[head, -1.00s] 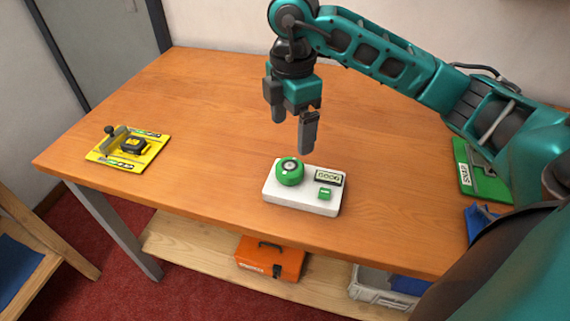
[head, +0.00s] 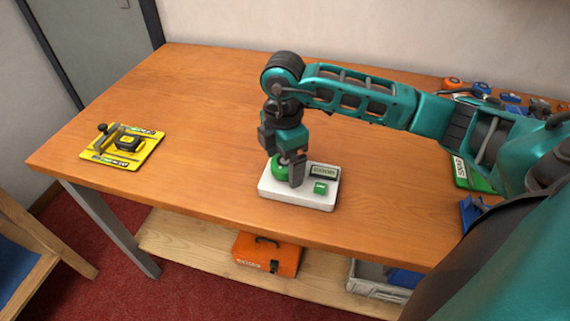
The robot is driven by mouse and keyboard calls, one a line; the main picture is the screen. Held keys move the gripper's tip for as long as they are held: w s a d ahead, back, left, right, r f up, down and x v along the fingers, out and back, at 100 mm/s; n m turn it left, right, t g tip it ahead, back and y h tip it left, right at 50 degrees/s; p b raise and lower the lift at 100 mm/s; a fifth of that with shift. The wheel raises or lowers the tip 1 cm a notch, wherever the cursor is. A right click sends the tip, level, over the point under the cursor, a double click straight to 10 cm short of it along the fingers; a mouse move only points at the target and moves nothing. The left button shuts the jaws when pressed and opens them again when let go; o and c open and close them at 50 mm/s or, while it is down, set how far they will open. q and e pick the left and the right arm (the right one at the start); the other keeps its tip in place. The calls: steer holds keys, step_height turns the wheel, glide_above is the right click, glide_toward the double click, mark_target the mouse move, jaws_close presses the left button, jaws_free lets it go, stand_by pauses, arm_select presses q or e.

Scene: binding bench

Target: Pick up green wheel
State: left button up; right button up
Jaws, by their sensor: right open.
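The green wheel (head: 279,167) sits on the left part of a white block (head: 300,203) near the front middle of the bench. My right gripper (head: 285,176) is lowered over the wheel from above, open, with its fingers on either side of it. The near finger hides the right part of the wheel. I cannot tell whether the fingers touch it. A small green block (head: 320,188) and a dark label plate (head: 324,171) are on the right part of the white block. My left gripper is not in view.
Green and blue holders and several tools (head: 510,100) are at the right, partly behind my arm. An orange box (head: 266,254) stands on the lower shelf. The bench middle is clear.

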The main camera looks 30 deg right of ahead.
steer(key=shift+c, duration=0.2)
steer(key=c, duration=1.1)
steer(key=shift+c, duration=0.2)
steer(key=shift+r, duration=0.15)
